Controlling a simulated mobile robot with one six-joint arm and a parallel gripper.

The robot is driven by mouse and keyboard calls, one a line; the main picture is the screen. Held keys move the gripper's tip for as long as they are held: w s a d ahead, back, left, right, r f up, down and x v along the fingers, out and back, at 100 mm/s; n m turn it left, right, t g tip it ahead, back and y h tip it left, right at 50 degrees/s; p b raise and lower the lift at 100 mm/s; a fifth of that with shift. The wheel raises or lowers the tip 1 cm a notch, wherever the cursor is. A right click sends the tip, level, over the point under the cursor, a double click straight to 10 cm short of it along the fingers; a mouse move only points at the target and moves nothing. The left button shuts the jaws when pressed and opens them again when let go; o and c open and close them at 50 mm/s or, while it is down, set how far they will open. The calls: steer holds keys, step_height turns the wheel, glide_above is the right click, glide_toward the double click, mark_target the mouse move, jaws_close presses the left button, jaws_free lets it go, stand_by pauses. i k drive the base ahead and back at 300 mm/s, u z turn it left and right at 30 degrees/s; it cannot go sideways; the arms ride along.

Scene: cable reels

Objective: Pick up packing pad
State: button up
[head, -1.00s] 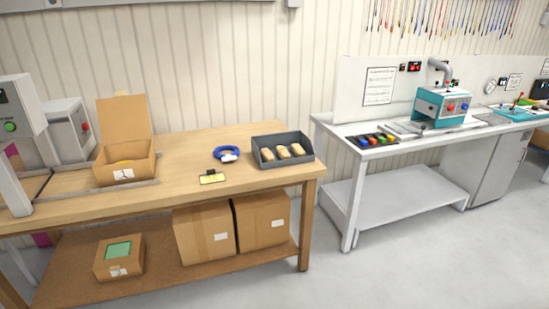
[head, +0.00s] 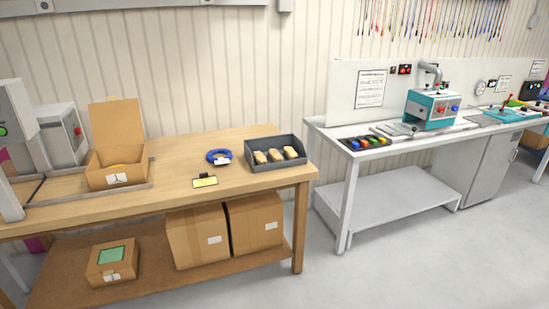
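Several tan, pad-like pieces (head: 275,155) lie in a row in an open dark grey bin (head: 262,167) at the right end of the wooden bench; they look like the packing pads. The bin's front wall hides their lower parts. An open cardboard box (head: 103,179) with its lid up stands at the left of the bench, with something yellow inside. A blue cable coil (head: 213,154) with a white tag lies left of the bin. My gripper is not in view.
The wooden bench (head: 180,184) has clear top around a yellow label holder (head: 205,182). Its lower shelf holds two closed cartons and a small box (head: 113,272) with a green top. A grey workbench (head: 350,153) stands right across a floor gap, bearing a teal machine (head: 431,109).

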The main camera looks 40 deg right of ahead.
mark_target(273, 153)
steer(key=z, duration=0.05)
steer(key=i, duration=0.9)
steer(key=u, duration=0.05)
